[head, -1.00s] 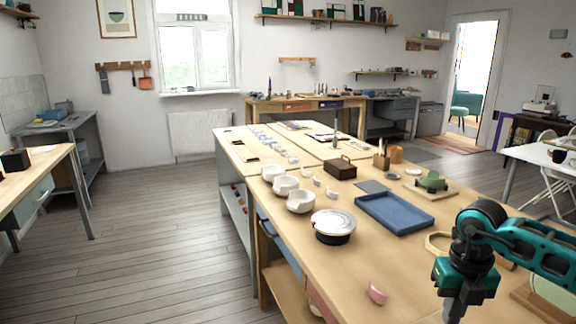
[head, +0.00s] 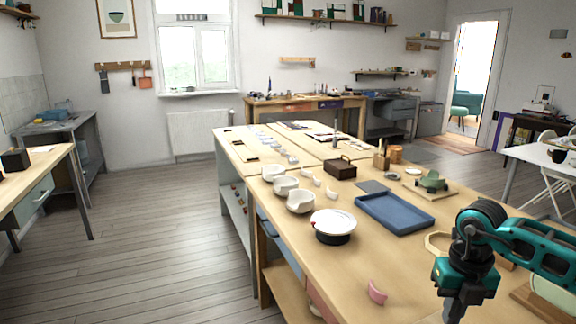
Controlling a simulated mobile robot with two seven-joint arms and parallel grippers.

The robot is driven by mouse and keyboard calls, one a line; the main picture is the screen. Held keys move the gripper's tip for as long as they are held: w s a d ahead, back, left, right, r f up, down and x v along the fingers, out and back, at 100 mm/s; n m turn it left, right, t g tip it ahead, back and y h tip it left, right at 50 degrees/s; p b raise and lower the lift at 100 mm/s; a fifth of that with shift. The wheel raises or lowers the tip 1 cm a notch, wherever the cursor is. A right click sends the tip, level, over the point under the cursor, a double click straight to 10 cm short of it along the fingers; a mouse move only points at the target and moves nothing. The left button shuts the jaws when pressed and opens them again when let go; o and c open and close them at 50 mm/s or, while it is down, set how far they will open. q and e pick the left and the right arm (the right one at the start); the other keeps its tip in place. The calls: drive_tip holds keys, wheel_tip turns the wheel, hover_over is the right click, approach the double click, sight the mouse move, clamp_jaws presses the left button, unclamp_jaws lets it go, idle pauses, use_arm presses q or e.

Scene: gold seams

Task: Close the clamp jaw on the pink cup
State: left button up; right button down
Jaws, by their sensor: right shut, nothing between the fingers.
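A pink cup piece (head: 377,292), curved like a broken part, lies on the long wooden table (head: 345,268) near its front left edge. My right gripper (head: 454,312) points down to the right of the pink piece, apart from it. It is shut and empty, and its tips are at the bottom edge of the picture. A green device on a wooden base (head: 433,182) stands farther back; I cannot tell whether it is the clamp. No clamp jaw can be made out. My left gripper is out of view.
A blue tray (head: 394,213) and a white-topped round pot (head: 333,227) stand beyond the pink piece. Several white bowls (head: 300,201) line the left edge. A wooden ring-like frame (head: 437,243) lies just behind my right arm. The tabletop around the pink piece is clear.

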drive_tip(key=shift+f, duration=0.2)
idle(0.5)
drive_tip(key=shift+f+b, duration=1.15)
drive_tip(key=shift+f, duration=0.45)
drive_tip(key=shift+s, duration=0.1)
drive_tip(key=shift+s+d+p, duration=0.35)
drive_tip(key=shift+s+d, duration=0.05)
drive_tip(key=shift+s, duration=0.3)
drive_tip(key=shift+s+d+p, duration=0.2)
drive_tip(key=shift+s+d, duration=0.05)
drive_tip(key=shift+s, duration=0.4)
drive_tip(key=shift+s+d+p, duration=0.15)
drive_tip(key=shift+s+d, duration=0.1)
drive_tip(key=shift+s, duration=0.4)
drive_tip(key=shift+w+a, duration=0.1)
drive_tip(key=shift+w, duration=0.05)
drive_tip(key=shift+w+a, duration=0.15)
drive_tip(key=shift+w, duration=0.3)
